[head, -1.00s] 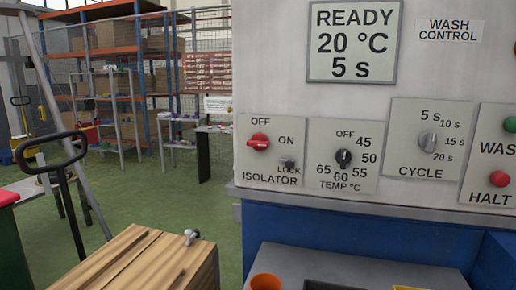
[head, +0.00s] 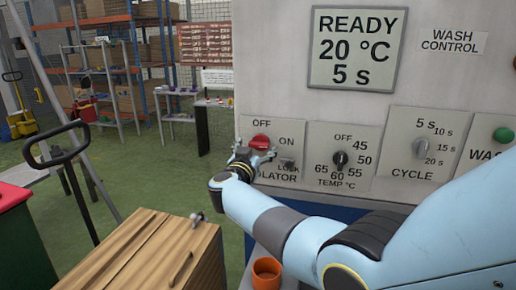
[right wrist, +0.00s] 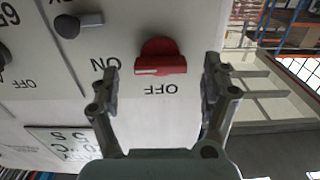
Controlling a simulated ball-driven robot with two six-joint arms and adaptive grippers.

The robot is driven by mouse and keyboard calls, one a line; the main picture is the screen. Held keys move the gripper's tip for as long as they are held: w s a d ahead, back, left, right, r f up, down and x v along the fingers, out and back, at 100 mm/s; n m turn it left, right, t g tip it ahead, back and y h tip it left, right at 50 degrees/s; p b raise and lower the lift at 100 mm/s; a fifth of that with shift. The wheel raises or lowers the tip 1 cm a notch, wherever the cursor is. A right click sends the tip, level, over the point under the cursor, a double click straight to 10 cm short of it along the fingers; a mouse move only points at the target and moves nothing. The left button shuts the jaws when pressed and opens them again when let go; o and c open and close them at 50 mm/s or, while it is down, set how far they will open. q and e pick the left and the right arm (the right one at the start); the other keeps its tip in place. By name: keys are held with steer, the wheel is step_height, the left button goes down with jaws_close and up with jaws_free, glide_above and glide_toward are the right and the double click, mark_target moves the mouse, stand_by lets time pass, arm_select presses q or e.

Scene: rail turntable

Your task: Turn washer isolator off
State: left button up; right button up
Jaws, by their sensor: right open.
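The red isolator knob (head: 260,140) is on the wash control panel, below OFF and left of ON. In the right wrist view the knob (right wrist: 160,58) has its bar lying sideways, with a white mark at the end toward ON. My right gripper (head: 254,156) is at the isolator plate, just below the knob. In the right wrist view my right gripper (right wrist: 160,85) is open, its fingers spread to either side of the knob, not visibly touching it. The grey LOCK piece (head: 287,164) is below ON. My left gripper is out of view.
The temperature dial (head: 340,160) and cycle dial (head: 421,147) sit to the right. The display (head: 357,48) reads READY, 20 °C, 5 s. An orange cup (head: 266,275) stands below the panel. A wooden-topped cabinet (head: 150,250) is at lower left.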

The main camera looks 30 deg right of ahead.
steer(key=shift+x, duration=1.15)
steer(key=c, duration=1.2)
